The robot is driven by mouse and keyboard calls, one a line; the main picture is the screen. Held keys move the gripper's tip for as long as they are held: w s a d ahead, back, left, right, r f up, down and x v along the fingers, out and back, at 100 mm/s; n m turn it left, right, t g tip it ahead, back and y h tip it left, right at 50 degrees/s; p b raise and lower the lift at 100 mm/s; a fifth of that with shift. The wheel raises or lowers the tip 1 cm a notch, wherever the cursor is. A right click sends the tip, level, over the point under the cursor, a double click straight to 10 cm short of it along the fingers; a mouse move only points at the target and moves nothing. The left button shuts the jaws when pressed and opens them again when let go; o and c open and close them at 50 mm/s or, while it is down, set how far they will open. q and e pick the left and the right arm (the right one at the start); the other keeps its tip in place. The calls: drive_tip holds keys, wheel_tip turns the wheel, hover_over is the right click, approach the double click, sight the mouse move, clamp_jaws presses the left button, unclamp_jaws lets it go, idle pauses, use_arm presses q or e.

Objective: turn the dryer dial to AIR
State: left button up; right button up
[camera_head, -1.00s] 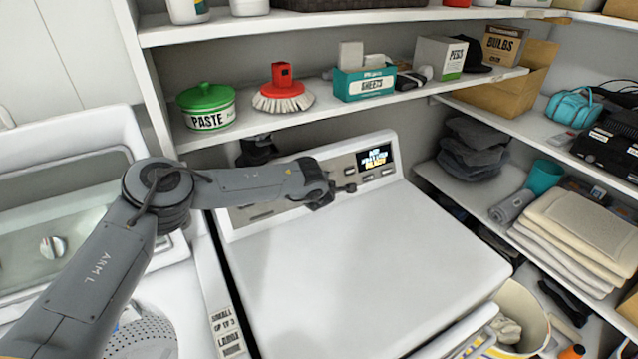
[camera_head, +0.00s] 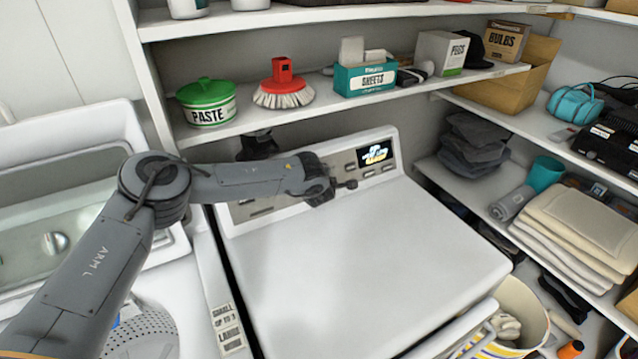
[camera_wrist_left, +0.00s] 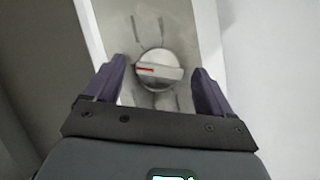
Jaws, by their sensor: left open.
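The dryer (camera_head: 370,250) stands in the middle of the head view, its control panel (camera_head: 262,208) along the back edge. In the left wrist view the dial (camera_wrist_left: 160,68) is a round silver knob with a raised grip bar and a red mark at its left end. Tick lines surround it, but no label is readable. My left gripper (camera_wrist_left: 157,72) is open, with one dark finger on each side of the dial; I cannot tell whether they touch it. In the head view my left gripper (camera_head: 338,185) is at the panel and hides the dial. My right gripper is out of view.
A lit display (camera_head: 374,153) and small buttons sit on the panel's right part. A shelf above holds a green paste tub (camera_head: 207,103), a red brush (camera_head: 283,85) and a sheets box (camera_head: 365,79). The dryer's top is clear.

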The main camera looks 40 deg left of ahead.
use_arm(q)
drive_tip(key=v, duration=1)
drive_tip(key=shift+b, duration=0.35)
drive_tip(key=shift+r, duration=0.1)
